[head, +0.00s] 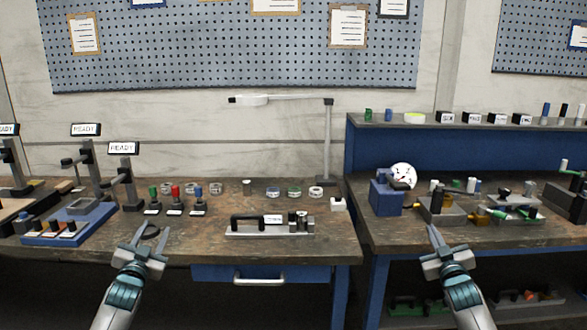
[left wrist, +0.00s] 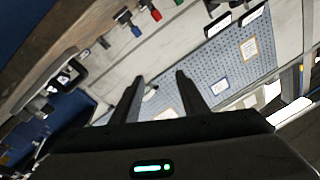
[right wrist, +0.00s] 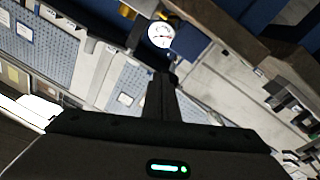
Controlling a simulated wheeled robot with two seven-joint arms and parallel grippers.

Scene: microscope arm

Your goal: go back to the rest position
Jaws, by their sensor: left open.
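My left gripper (head: 151,232) is open and empty, in front of the left bench's front edge. Its two fingers stand apart in the left wrist view (left wrist: 160,80), with only background between them. My right gripper (head: 433,229) is raised in front of the right bench. In the right wrist view (right wrist: 162,77) its fingers are together, with nothing seen between them. The white microscope arm (head: 290,99) stretches left from the top of a grey post (head: 327,140) at the back of the left bench. Both grippers are well apart from it.
The left bench (head: 200,240) holds a tray with black handle (head: 245,230), coloured switches (head: 175,200) and a blue fixture (head: 70,225). A dark round item (head: 152,231) lies behind my left gripper.

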